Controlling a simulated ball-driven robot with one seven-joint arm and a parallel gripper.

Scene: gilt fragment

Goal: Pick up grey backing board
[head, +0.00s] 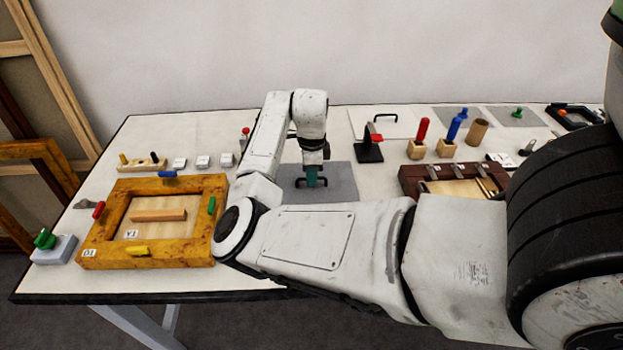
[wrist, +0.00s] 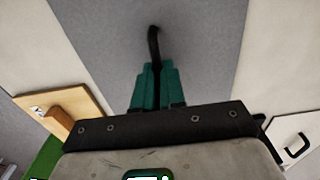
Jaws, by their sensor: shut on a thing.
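The grey backing board (head: 341,183) lies flat on the white table, in the middle of the head view, partly hidden by my arm. In the wrist view the grey board (wrist: 110,45) fills the upper middle. A black handle (wrist: 153,42) stands up from the board. My gripper (head: 311,182), with teal fingers, is over the board at this handle. In the wrist view the teal fingers (wrist: 154,75) are closed around the handle's bar. I cannot tell any gap between board and table.
A gilt wooden frame (head: 96,222) with coloured clamps lies left of the board. A black stand with a red top (head: 369,148) and a brown box (head: 412,180) are to the right. A white panel with a handle (head: 397,119) is behind. Small white blocks (head: 203,161) stand at left.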

